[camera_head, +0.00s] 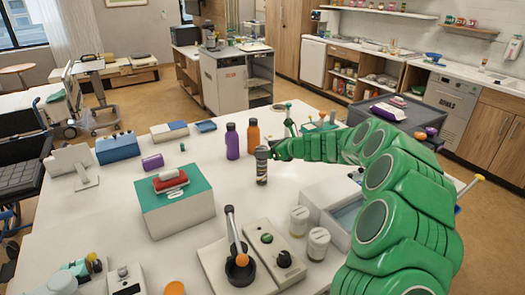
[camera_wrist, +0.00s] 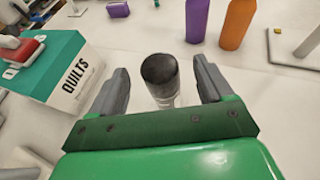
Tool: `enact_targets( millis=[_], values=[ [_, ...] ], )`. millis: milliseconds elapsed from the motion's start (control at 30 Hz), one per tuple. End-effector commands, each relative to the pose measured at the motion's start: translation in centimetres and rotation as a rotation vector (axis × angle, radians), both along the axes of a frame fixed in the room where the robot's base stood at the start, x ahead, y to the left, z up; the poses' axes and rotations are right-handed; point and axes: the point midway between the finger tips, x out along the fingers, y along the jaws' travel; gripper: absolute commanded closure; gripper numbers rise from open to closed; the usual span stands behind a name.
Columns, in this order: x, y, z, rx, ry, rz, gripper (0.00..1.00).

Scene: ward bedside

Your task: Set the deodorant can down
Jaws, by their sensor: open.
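The deodorant can (camera_head: 262,168) stands upright on the white table, a small cylinder with a dark cap. In the wrist view the can (camera_wrist: 159,75) sits between the two grey fingers of my gripper (camera_wrist: 160,88), with a visible gap on each side. The fingers are open and do not touch it. In the head view my gripper (camera_head: 272,152) is at the can's upper right, at the end of my green arm. The can's lower part is partly hidden in the wrist view by my gripper body.
A purple bottle (camera_head: 232,141) and an orange bottle (camera_head: 253,134) stand just behind the can. A teal-topped box marked QUILTS (camera_head: 180,212) is to the left. White jars (camera_head: 318,243) and a device with an upright lever (camera_head: 238,262) are in front. Bare table (camera_head: 220,180) lies left of the can.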

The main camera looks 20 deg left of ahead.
Motion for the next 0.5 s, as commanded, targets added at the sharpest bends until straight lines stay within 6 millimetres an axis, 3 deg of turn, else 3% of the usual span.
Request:
enact_targets(
  millis=[500],
  values=[
    [-2.7, -6.4, 2.8, 0.0, 0.002, 0.0, 0.2]
  ],
)
